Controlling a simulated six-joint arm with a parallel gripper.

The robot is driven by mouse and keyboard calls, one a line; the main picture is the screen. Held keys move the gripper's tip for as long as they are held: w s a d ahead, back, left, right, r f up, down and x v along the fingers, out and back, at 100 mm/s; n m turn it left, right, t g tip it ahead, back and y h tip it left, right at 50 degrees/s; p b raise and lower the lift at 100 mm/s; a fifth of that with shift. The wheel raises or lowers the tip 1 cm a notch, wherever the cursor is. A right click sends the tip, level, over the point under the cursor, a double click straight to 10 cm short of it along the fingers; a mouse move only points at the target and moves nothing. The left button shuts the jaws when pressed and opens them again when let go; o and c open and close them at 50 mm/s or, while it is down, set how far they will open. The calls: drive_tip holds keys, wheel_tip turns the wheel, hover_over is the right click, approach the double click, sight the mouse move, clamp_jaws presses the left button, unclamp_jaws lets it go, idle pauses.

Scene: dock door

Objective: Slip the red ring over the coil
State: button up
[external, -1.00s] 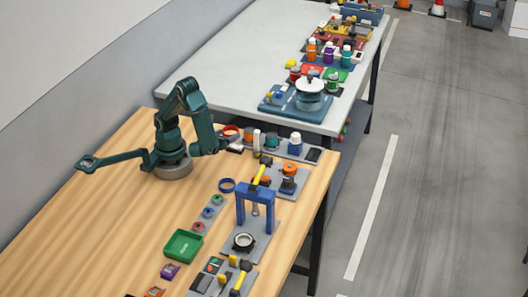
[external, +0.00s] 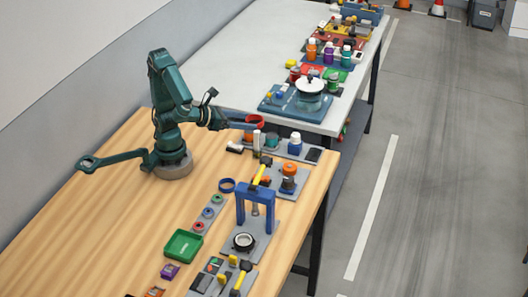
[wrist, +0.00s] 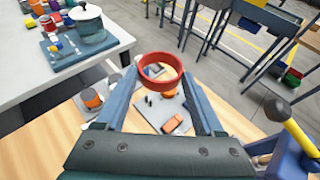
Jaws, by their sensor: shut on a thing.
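My gripper (wrist: 158,82) is shut on the red ring (wrist: 161,84), which sits between the fingertips in the wrist view. In the external view the red ring (external: 255,122) is held up in the air, left of the white-and-blue bottle. An orange-and-dark upright piece (external: 288,178), which looks like the coil, stands on a grey plate to the lower right of the ring. In the wrist view an orange part (wrist: 170,94) shows just below the ring, partly hidden by it. The ring is not around anything visible.
A white-and-blue bottle (external: 295,144) and other small parts stand on a plate by the ring. A blue press frame (external: 255,195) with a yellow handle stands closer to the front. The white table (external: 235,65) holds a pot (external: 310,95). Bare wood lies around my base.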

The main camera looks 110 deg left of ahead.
wheel_tip(320, 180, up, 5)
drive_tip(key=w+d+m+t+h, duration=0.2)
drive_tip(key=d+m+t+h, duration=0.1)
drive_tip(key=m+h, duration=0.2)
hover_over(280, 172)
wheel_tip(280, 172, down, 18)
drive_tip(key=shift+s+f, duration=0.1)
drive_tip(key=shift+f, duration=3.45)
